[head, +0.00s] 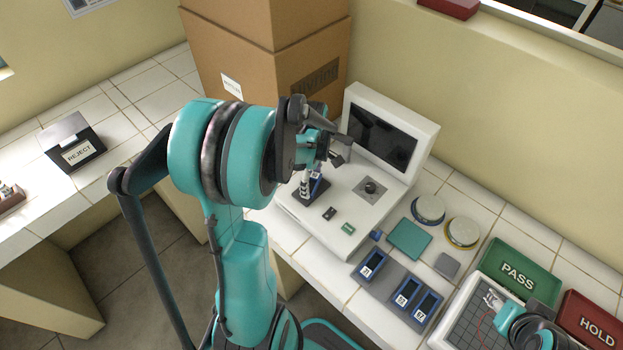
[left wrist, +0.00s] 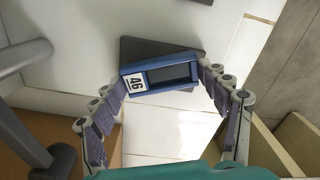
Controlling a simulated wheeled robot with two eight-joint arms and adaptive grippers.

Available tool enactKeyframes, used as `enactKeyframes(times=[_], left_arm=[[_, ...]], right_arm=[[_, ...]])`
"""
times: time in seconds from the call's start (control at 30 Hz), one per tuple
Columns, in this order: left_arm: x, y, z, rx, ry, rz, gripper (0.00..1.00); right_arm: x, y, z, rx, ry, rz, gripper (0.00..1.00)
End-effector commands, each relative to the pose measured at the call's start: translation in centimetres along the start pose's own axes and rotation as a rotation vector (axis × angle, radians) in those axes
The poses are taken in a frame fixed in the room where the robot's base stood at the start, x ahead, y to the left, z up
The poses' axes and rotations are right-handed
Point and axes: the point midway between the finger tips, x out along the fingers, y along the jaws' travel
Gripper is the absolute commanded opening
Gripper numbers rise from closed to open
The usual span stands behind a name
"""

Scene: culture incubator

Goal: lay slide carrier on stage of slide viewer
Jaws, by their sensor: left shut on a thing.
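The blue-framed slide carrier (left wrist: 188,72), with a label reading 46 and a dark window, is between the fingers of my left gripper (left wrist: 165,85). That gripper is shut on it. In the head view my left gripper (head: 325,152) is over the left part of the white slide viewer (head: 335,212). The viewer's dark stage plate (left wrist: 150,47) shows behind the carrier in the left wrist view. I cannot tell whether the carrier touches it. My right gripper (head: 491,299) is small and partly hidden at the lower right, so its jaws are unclear.
A grey rack (head: 390,305) with several blue carriers lies in front of the viewer. Round dishes (head: 429,209), a teal pad (head: 409,239), a green PASS tray (head: 519,270) and a red HOLD tray (head: 592,320) are to the right. Cardboard boxes (head: 235,58) stand behind.

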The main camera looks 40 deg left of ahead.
Motion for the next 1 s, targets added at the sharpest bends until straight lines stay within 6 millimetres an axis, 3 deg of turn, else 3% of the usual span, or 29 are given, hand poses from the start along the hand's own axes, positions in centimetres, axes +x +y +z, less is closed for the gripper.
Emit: enactKeyframes(times=[0.57,0.6,0.7,1.0], left_arm=[[1.2,0.0,0.0,0.000,0.000,0.000,0.44],[1.2,0.0,0.0,0.000,0.000,0.000,0.78],[1.1,0.0,0.0,0.000,0.000,0.000,0.99],[1.1,0.0,0.0,0.000,0.000,0.000,0.99]], right_arm=[[0.8,0.0,0.6,0.000,0.000,0.000,0.40],[0.9,0.0,0.6,0.000,0.000,0.000,0.40],[0.8,0.0,0.6,0.000,0.000,0.000,0.40],[0.8,0.0,0.6,0.000,0.000,0.000,0.40]])
